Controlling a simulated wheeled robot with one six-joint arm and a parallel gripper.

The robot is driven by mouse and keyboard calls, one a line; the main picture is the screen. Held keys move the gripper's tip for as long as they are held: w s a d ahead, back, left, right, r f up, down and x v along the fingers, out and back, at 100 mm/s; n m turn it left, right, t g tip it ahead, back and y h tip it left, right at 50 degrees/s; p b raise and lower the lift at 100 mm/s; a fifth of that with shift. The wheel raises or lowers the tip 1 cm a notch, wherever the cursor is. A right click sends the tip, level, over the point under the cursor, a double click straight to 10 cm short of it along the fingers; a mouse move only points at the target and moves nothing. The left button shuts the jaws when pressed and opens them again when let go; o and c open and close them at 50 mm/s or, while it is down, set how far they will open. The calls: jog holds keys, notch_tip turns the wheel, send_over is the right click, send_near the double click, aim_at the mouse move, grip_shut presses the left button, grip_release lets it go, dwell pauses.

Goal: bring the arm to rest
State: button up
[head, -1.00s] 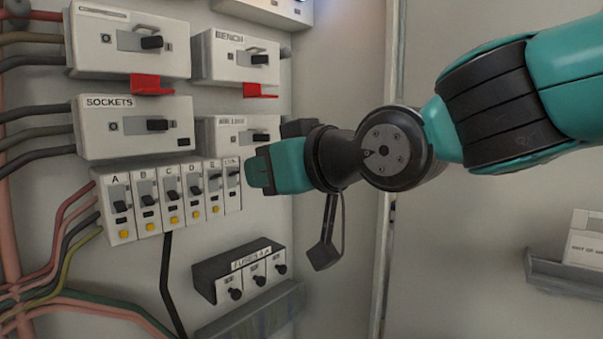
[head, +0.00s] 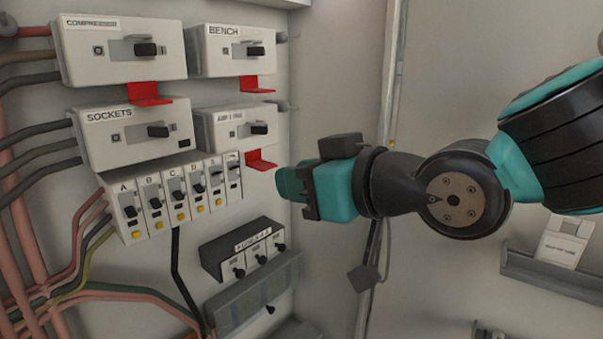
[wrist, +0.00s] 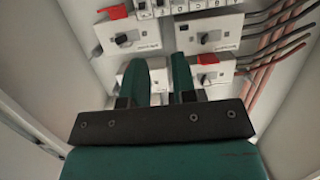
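My arm stretches in from the right in the head view, teal and black. My gripper (head: 284,184) points left toward the switch panel, apart from it, with free air in front of its tips. In the wrist view, the two teal fingers of my gripper (wrist: 160,75) stand apart with a gap between them, and nothing is held there. The switch boxes show beyond the fingers in that view, upside down.
Left are the COMPRESSOR (head: 120,68), SOCKETS (head: 105,150) and BENCH (head: 215,62) boxes, a smaller box (head: 222,131) with a red tab, lettered breakers (head: 170,212) and a fuse block (head: 225,262). A shelf with a card (head: 562,243) is right. Open space lies below my arm.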

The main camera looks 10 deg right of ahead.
jog(key=shift+f, duration=0.1)
jog(key=s+d+f+g+h, duration=0.4)
jog(key=s+d+f+g, duration=0.1)
jog(key=s+f+g, duration=0.6)
jog(key=s+g, duration=0.1)
jog(key=s, duration=0.1)
jog(key=shift+s+d+f+g, duration=0.15)
jog(key=shift+s+d+g, duration=0.05)
jog(key=shift+s+g, duration=0.15)
jog(key=shift+a, duration=0.15)
